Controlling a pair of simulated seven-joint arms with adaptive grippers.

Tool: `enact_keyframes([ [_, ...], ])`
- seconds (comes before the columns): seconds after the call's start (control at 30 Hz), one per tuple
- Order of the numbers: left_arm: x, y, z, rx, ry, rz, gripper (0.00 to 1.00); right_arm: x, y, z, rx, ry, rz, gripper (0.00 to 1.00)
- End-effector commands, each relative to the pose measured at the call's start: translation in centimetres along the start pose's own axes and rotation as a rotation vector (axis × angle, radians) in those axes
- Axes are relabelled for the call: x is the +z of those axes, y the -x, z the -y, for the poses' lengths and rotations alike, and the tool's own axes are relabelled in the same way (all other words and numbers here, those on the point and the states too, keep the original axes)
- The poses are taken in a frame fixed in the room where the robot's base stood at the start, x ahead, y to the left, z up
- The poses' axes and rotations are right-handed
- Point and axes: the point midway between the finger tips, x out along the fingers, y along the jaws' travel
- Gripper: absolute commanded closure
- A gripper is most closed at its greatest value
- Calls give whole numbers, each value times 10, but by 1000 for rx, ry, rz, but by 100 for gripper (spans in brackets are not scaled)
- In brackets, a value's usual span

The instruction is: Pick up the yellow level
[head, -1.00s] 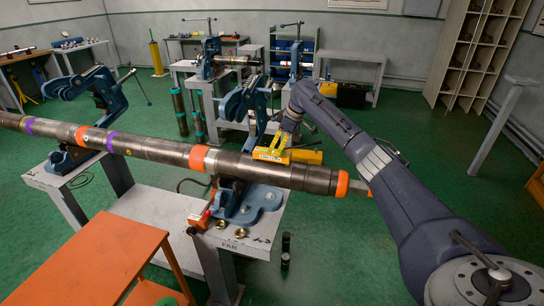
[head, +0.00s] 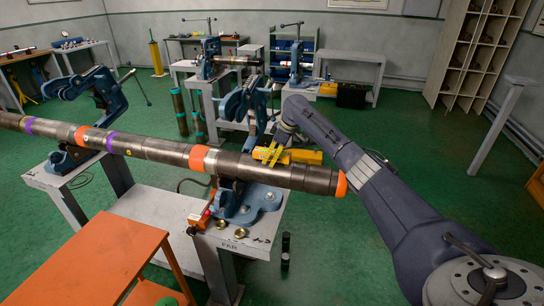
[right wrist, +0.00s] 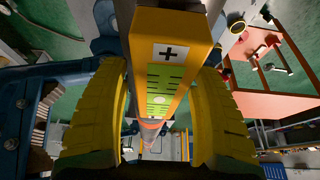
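The yellow level (head: 305,157) lies along the top of the long steel pipe (head: 265,170), near the pipe's right end. My right gripper (head: 268,153), with ribbed yellow fingers, is at the level's left part. In the right wrist view the level (right wrist: 180,22) runs between the two fingers, showing a plus-sign label and green panels. The fingers stand apart, one on each side, with narrow gaps beside the level. Firm contact is not visible. My left gripper is in neither view.
The pipe rests in a blue vise (head: 235,205) on a grey stand. An orange table (head: 90,265) is at the front left.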

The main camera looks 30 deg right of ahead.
Motion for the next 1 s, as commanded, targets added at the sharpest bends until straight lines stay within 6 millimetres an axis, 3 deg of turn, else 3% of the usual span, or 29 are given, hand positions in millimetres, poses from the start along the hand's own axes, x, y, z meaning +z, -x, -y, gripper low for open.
enact_keyframes([
  [0.07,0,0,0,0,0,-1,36,0,0,0,0,0,0,46],
  [0.53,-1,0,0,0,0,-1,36,0,0,0,0,0,0,100],
  [0.83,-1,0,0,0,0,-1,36,-1,2,0,0,0,-1,100],
  [1.0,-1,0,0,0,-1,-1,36,-7,14,0,2,1,-3,100],
])
